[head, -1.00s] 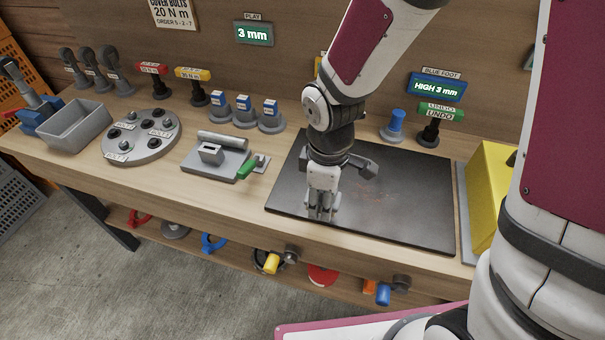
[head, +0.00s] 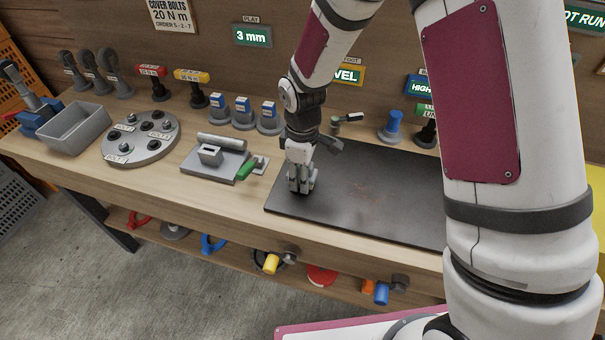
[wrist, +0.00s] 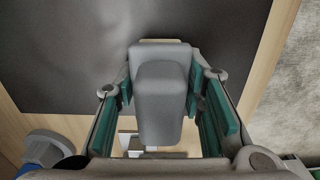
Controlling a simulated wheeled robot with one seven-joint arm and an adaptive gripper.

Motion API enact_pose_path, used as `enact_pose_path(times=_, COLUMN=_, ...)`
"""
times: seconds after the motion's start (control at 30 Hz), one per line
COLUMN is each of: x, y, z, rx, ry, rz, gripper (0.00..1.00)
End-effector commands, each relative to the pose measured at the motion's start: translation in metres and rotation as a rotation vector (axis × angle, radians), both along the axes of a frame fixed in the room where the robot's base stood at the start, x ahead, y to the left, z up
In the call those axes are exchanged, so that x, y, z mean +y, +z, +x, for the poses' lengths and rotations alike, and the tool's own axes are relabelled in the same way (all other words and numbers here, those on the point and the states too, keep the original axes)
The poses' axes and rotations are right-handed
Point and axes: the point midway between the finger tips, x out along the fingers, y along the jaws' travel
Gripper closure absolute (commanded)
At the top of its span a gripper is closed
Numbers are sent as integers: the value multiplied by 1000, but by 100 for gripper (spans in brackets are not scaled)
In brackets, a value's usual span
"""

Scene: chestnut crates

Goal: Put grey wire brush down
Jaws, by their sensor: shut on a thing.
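The grey wire brush (wrist: 162,100) shows in the wrist view as a blocky grey body between the green-lined fingers. My gripper (head: 301,188) is shut on it. In the head view the gripper points down at the left part of the dark mat (head: 375,195), near its left edge. The brush is hardly distinguishable from the fingers there, and its underside is hidden. I cannot tell whether it touches the mat. The dark mat also fills much of the wrist view (wrist: 60,50).
A grey fixture with a green handle (head: 246,170) stands just left of the mat. A round plate with bolts (head: 140,140) and a grey bin (head: 75,128) are farther left. A blue knob (head: 394,125) stands behind the mat. The mat's middle and right are clear.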

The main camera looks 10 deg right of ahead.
Motion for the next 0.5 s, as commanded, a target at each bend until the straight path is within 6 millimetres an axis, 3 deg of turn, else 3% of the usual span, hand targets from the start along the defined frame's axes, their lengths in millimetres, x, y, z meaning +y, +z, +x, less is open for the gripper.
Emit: enact_pose_path(times=0.5, x=0, y=-9, z=0, rx=1, ry=-1, rz=0, gripper=90)
